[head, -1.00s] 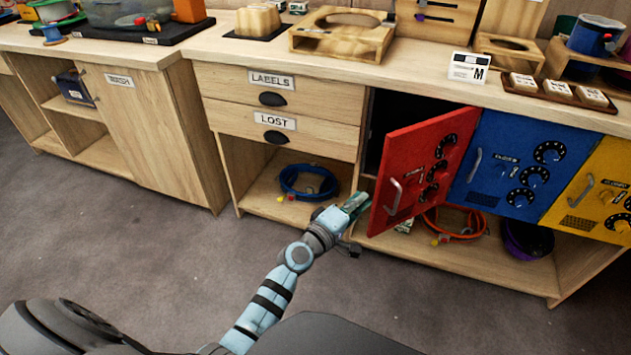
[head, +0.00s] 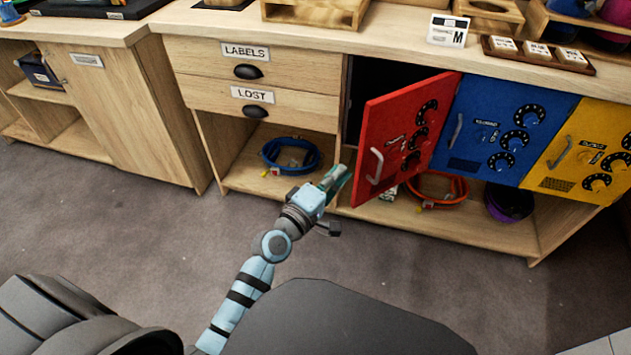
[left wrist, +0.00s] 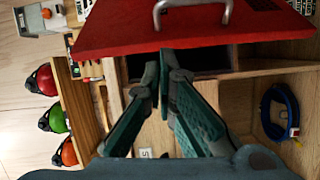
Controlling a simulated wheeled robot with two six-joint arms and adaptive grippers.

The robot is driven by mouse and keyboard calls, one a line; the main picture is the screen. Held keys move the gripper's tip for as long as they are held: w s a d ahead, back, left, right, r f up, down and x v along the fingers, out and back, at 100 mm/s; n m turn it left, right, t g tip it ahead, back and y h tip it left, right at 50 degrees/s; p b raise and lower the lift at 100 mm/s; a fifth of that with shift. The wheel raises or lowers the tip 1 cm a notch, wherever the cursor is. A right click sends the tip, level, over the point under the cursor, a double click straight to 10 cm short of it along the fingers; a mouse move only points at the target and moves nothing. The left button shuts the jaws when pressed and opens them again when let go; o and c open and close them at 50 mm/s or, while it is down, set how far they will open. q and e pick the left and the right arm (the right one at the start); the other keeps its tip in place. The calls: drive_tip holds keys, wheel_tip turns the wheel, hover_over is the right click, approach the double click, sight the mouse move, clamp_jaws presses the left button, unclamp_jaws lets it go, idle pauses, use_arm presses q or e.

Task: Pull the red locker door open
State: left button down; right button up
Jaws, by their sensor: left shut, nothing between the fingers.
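The red locker door (head: 396,135) stands partly open, swung outward, with a dark gap at its left. Its silver handle (head: 376,166) is on the front face near the free edge. My left gripper (head: 338,176) is shut and empty, low and just left of the door's free edge. In the left wrist view the red door (left wrist: 115,28) spans the top, with the handle (left wrist: 160,14) at the upper edge. The teal fingers (left wrist: 162,68) point toward the door's edge, below the handle. Contact with the door cannot be told. My right gripper is not in view.
Blue (head: 505,132) and yellow (head: 592,150) locker doors are shut to the right. Drawers (head: 290,100) are at the left. A blue coil (head: 290,155) and an orange coil (head: 438,188) lie on the low shelf. Grey floor (head: 130,225) in front is clear.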

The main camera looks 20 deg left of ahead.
use_arm(q)
drive_tip(key=s+a, duration=0.1)
drive_tip(key=s, duration=0.1)
drive_tip(key=s+a+f, duration=0.1)
drive_tip(key=s+a, duration=0.1)
drive_tip(key=shift+s+a+f, duration=0.1)
drive_tip(key=shift+a, duration=0.1)
